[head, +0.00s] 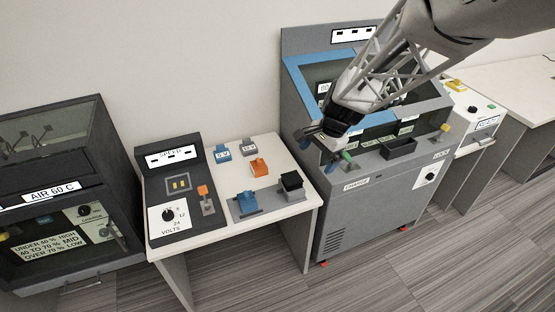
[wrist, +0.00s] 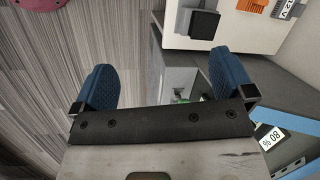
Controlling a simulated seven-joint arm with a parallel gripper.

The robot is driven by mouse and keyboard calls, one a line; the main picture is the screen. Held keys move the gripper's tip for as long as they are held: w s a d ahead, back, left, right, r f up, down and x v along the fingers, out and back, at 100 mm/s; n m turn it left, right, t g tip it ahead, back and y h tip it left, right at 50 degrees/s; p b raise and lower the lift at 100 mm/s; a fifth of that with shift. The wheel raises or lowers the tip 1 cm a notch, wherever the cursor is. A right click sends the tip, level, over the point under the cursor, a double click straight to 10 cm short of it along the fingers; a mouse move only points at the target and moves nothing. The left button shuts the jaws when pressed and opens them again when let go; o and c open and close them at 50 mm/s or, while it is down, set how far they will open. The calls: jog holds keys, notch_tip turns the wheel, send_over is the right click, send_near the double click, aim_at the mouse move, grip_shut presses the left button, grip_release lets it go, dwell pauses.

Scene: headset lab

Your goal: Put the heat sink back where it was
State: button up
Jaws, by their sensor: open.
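A black block (head: 291,184) sits on a grey base at the right of the small white table; it may be the heat sink, but its details are too small to tell. It also shows at the top of the wrist view (wrist: 204,24). My gripper (head: 321,150) is open above the front ledge of the grey cabinet (head: 345,225), to the right of and apart from the block. In the wrist view my gripper's blue fingers (wrist: 162,65) are spread wide with nothing held between them. A small green item (wrist: 181,97) shows on the cabinet below, partly hidden by my gripper.
A dark AIR cabinet (head: 60,190) stands left.

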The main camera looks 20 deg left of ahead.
jog(key=w+a+f+m+g, duration=0.1)
jog(key=w+a+f, duration=0.1)
jog(key=a+f, duration=0.8)
jog(key=m+g, duration=0.1)
jog(key=m, duration=0.1)
send_over(247, 193)
jog(key=w+d, duration=0.2)
jog(key=f, duration=1)
jog(key=shift+s+f, duration=0.15)
jog(key=shift+s, duration=0.1)
jog(key=shift+a+f, duration=0.25)
jog(key=shift+s+f, duration=0.1)
jog(key=shift+x, duration=1.2)
jog(key=shift+f, duration=0.1)
jog(key=shift+x, duration=2.5)
jog(key=shift+s+a, duration=0.1)
jog(key=shift+s, duration=0.05)
jog(key=c, duration=1.1)
